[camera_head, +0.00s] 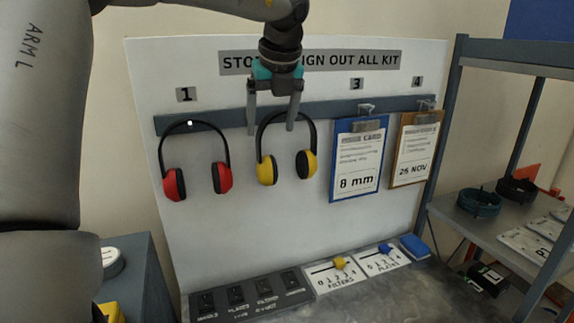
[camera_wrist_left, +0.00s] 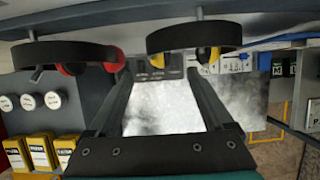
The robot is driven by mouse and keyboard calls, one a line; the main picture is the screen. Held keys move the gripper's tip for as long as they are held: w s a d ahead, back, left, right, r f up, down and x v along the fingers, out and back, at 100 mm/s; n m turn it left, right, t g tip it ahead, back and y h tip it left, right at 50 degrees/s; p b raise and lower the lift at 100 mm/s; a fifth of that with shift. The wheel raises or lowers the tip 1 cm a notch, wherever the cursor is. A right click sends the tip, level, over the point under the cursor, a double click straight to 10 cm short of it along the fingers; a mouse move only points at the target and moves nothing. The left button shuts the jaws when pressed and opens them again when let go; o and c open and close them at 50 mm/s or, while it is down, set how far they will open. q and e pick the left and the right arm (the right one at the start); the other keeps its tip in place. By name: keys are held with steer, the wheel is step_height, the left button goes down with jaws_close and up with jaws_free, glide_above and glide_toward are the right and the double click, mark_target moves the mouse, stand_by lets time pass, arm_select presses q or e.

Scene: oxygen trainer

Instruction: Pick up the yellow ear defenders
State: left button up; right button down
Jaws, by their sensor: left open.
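The yellow ear defenders (camera_head: 266,171) hang by their black headband from the grey rail under the sign, between the red pair and the blue clipboard. They also show at the upper right of the left wrist view (camera_wrist_left: 194,37). My left gripper (camera_head: 270,129) is open and empty, pointing down over the top of the headband in the head view. Its right finger covers part of the band. In the left wrist view, the band lies beyond the right fingertip, and nothing is between the fingers (camera_wrist_left: 160,70). The peg is hidden in the head view. My right gripper is not in view.
Red ear defenders (camera_head: 174,185) hang to the left. A blue clipboard (camera_head: 335,178) and a brown clipboard (camera_head: 411,165) hang to the right. Below is a grey bench (camera_head: 400,295) with dark switches and slider panels. A shelf (camera_head: 510,215) stands at the right.

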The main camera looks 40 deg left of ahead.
mark_target(267, 158)
arm_select(q)
steer(key=x, duration=0.5)
steer(key=shift+w+a+f+p, duration=0.1)
steer(key=shift+a+f+p, duration=0.1)
steer(key=shift+p, duration=0.1)
steer(key=shift+a+f, duration=0.1)
steer(key=shift+f, duration=0.4)
steer(key=p+x, duration=0.1)
steer(key=x, duration=0.3)
steer(key=shift+f+p, duration=0.15)
steer(key=shift+p, duration=0.2)
steer(key=shift+f, duration=0.5)
arm_select(e)
steer(key=r, duration=0.2)
steer(key=w, duration=0.1)
steer(key=shift+a+r, duration=0.25)
steer(key=shift+r, duration=0.15)
arm_select(q)
steer(key=shift+c, duration=0.2)
jaws_close()
arm_select(e)
steer(key=shift+s, duration=0.1)
steer(key=shift+d, duration=0.1)
